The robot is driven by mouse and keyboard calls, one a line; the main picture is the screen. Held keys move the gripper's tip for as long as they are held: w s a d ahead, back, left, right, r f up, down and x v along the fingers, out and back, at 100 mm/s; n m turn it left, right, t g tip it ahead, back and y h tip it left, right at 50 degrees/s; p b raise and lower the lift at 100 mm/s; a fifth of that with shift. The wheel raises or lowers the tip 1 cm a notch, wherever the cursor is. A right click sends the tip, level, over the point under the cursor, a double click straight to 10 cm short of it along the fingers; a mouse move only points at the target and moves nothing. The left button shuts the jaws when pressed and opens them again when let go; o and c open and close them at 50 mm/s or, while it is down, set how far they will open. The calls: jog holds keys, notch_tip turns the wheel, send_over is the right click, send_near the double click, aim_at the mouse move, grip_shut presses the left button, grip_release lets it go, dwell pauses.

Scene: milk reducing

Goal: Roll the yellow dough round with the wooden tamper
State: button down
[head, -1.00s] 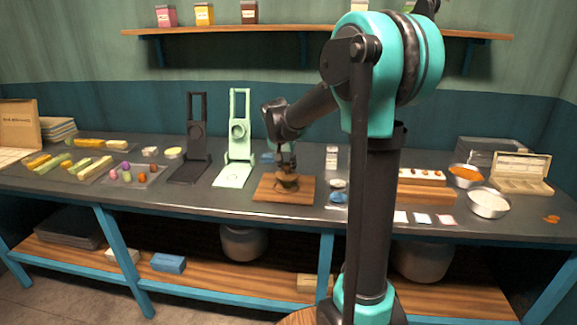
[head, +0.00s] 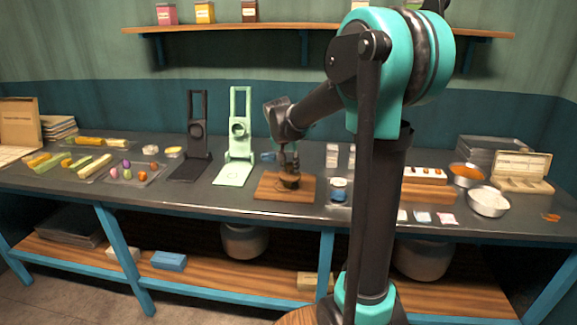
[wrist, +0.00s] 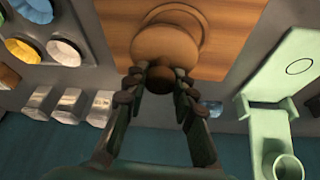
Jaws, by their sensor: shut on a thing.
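My gripper (head: 289,171) is low over the wooden board (head: 265,191) on the counter. In the wrist view its fingers (wrist: 158,84) are closed around the dark knob of the wooden tamper (wrist: 166,46). The tamper's round brown body lies over the board (wrist: 235,20). In the head view the tamper (head: 289,183) is small and dark at the board's middle. A round tan-brown edge shows just past the tamper in the wrist view; I cannot tell if it is dough. No yellow dough is clearly visible on the board, and the area under the tamper is hidden.
A pale green press (head: 239,150) and a black press (head: 195,150) stand left of the board. In the wrist view, round containers (wrist: 22,50) and silver-topped jars (wrist: 70,103) flank the board.

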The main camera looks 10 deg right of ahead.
jog(key=shift+w+d, duration=0.15)
jog(key=shift+w, duration=0.3)
jog(key=shift+w+a, duration=0.15)
jog(key=shift+a, duration=0.05)
jog(key=shift+a, duration=0.3)
jog(key=shift+s+a, duration=0.15)
jog(key=shift+s, duration=0.3)
jog(key=shift+s+d, duration=0.2)
jog(key=shift+d, duration=0.3)
jog(key=shift+w+d, duration=0.2)
jog(key=shift+w, duration=0.05)
jog(key=shift+w+a, duration=0.1)
jog(key=shift+w, duration=0.2)
jog(key=shift+w+a, duration=0.1)
jog(key=shift+a, duration=0.35)
